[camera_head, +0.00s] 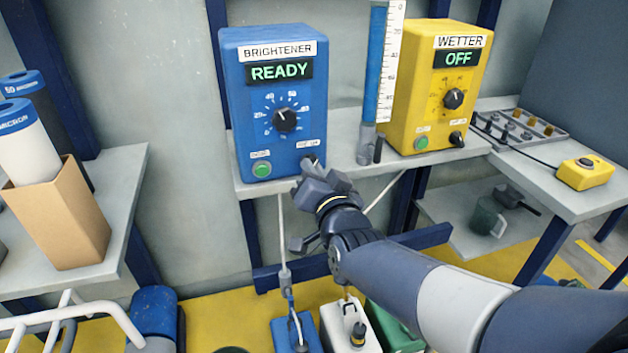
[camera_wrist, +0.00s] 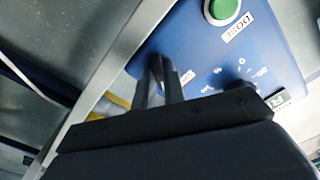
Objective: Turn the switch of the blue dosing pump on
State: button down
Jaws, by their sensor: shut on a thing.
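The blue dosing pump (camera_head: 238,120) stands on a grey shelf and is labelled BRIGHTENER. Its display (camera_head: 281,71) reads READY in green. A black dial (camera_head: 285,119) sits mid-face, and a green button (camera_head: 262,169) is at lower left. The pump's face also shows in the wrist view (camera_wrist: 205,55). My gripper (camera_head: 311,168) is at the lower right of the face, shut on the switch there. The fingers hide most of the switch. In the wrist view my gripper's fingers (camera_wrist: 160,80) are close together against the pump's blue face.
A yellow pump (camera_head: 405,95) labelled WETTER, its display reading OFF, stands to the right. A blue-filled measuring tube (camera_head: 378,65) is between the pumps. A yellow pendant box (camera_head: 585,172) lies on the right bench. Small containers (camera_head: 397,325) stand below my arm.

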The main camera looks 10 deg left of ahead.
jog(key=shift+m, duration=0.4)
jog(key=c, duration=1.5)
grip_release()
jog(key=shift+s+d, duration=0.1)
jog(key=p+v, duration=0.1)
jog(key=v, duration=0.9)
jog(key=shift+s+d, duration=0.1)
jog(key=shift+s, duration=0.15)
